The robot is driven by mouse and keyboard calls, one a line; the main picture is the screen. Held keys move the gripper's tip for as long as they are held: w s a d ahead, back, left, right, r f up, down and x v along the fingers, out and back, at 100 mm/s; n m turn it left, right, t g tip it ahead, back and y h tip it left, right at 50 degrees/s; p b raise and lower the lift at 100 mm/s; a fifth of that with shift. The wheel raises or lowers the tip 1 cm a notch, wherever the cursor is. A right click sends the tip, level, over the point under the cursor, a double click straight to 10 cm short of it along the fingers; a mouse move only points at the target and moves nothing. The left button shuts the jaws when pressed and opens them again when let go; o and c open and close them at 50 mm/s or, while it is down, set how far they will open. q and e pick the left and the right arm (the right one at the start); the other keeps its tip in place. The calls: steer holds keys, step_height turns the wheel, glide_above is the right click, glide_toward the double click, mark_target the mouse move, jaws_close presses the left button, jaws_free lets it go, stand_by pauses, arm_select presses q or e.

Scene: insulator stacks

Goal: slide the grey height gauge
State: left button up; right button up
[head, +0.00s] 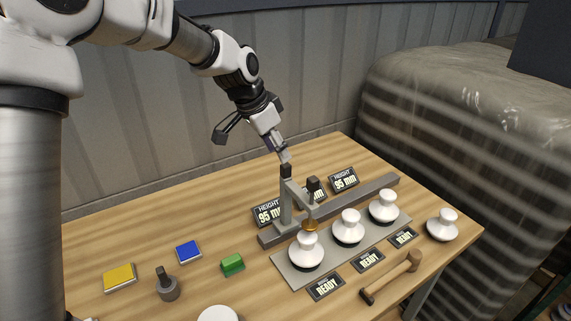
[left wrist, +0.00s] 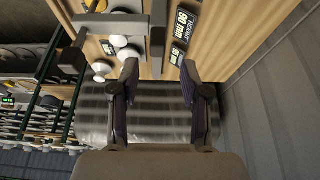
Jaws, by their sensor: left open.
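The grey height gauge (head: 287,205) stands upright on a grey rail (head: 355,203) at its left end. Its arm reaches over the nearest white insulator (head: 306,249), with a brass tip above it. A dark knob tops the post. My left gripper (head: 285,157) is just above the post's dark top; I cannot tell whether it touches. In the left wrist view the two fingers (left wrist: 160,85) are apart with nothing between them, and the gauge (left wrist: 157,35) shows beyond them. Two more insulators (head: 348,227) (head: 383,207) stand on the grey plate (head: 290,274). My right gripper is not in view.
Height signs (head: 344,180) stand behind the rail and READY signs (head: 368,261) lie in front of the plate. A mallet (head: 391,277), a loose insulator (head: 442,225), a green block (head: 232,264), and blue (head: 188,251) and yellow (head: 119,278) pads lie around. The table's back left is clear.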

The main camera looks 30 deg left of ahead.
mark_target(286, 165)
arm_select(q)
steer(key=p+x, duration=0.1)
steer(key=x, duration=0.4)
steer(key=shift+d+f, duration=0.2)
steer(key=shift+f, duration=0.05)
steer(key=shift+w+f, duration=0.2)
steer(key=shift+f, duration=0.15)
steer(key=shift+s+r, duration=0.1)
steer(key=shift+s, duration=0.05)
steer(key=c, duration=0.3)
jaws_close()
steer(key=shift+d, duration=0.1)
